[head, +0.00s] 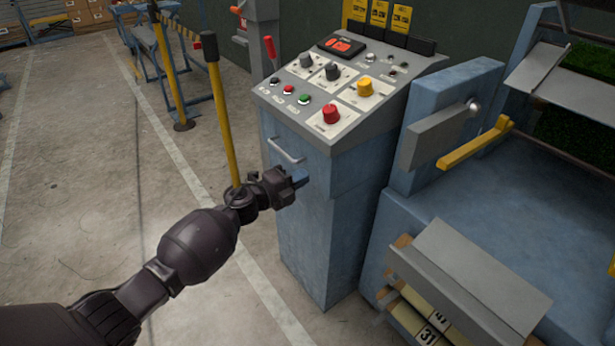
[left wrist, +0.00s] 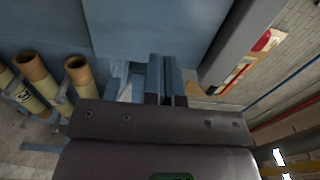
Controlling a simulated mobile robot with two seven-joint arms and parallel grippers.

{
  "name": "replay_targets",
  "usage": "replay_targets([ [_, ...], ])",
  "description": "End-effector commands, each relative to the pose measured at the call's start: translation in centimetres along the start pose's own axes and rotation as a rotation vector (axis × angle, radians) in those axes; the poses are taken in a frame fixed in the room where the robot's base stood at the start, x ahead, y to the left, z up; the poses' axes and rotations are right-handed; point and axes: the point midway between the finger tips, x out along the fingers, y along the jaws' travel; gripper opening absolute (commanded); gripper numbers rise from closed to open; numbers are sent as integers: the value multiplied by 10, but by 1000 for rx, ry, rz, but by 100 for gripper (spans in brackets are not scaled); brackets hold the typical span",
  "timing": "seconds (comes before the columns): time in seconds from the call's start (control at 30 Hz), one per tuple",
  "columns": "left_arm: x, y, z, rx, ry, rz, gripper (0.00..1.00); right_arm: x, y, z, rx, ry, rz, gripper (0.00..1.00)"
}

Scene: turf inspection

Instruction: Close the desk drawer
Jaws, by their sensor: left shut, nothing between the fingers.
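The blue control desk (head: 345,235) stands in the middle of the head view, under a sloped grey panel. Its drawer front (head: 275,134) has a metal bar handle (head: 286,151) just below the panel. I cannot tell exactly how far the drawer stands out. My left gripper (head: 301,178) is shut and empty, close to the desk front, below and right of the handle. Contact cannot be made out. In the left wrist view its closed fingers (left wrist: 165,78) point toward a blue surface (left wrist: 150,30). My right gripper is not in view.
A yellow post (head: 222,120) stands left of the desk, behind my left arm. A blue machine (head: 560,190) with a yellow lever (head: 475,143) fills the right side. A grey flap (head: 470,280) lies over numbered rolls (head: 428,332). Open concrete floor (head: 80,200) is at left.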

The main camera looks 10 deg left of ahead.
Motion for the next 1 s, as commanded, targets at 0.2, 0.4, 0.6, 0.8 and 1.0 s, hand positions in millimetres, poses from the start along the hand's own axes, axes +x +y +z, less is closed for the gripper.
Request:
replay_targets([
  [0.2,-46,-2,0,2,0,1,0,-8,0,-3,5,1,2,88],
  [0.4,-78,0,-1,0,1,1,0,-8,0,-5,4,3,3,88],
  [0.6,-95,1,-1,0,2,3,0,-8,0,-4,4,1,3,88],
  [0.8,-98,2,0,-5,-1,3,0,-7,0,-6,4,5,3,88],
  [1.0,-97,-6,14,-86,-102,-22,0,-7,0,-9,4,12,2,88],
])
